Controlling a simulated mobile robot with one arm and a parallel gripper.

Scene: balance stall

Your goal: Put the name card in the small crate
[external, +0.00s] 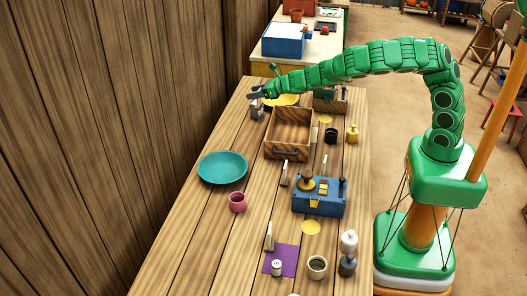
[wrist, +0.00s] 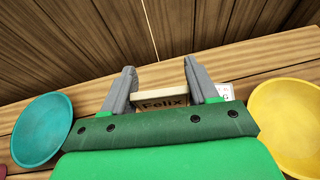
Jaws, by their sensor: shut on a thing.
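My gripper (external: 258,92) is over the far left part of the table. In the wrist view, its two grey fingers are shut on the ends of the wooden name card (wrist: 162,100), which reads "Felix". The card's lower part is hidden behind my gripper's body. A wooden open box (external: 268,141) with a dark handle stands on the table, nearer the camera than my gripper. A smaller wooden crate (external: 338,106) with a dark inside stands to its upper right. I cannot tell for sure which is the small crate. My gripper is apart from both.
A teal plate (external: 222,167) is at the left, and a yellow plate (external: 287,99) lies beside my gripper. A pink cup (external: 237,202), a blue box (external: 318,205), a purple mat (external: 292,254) and small weights stand nearer. A white card (wrist: 226,91) lies beside the right finger.

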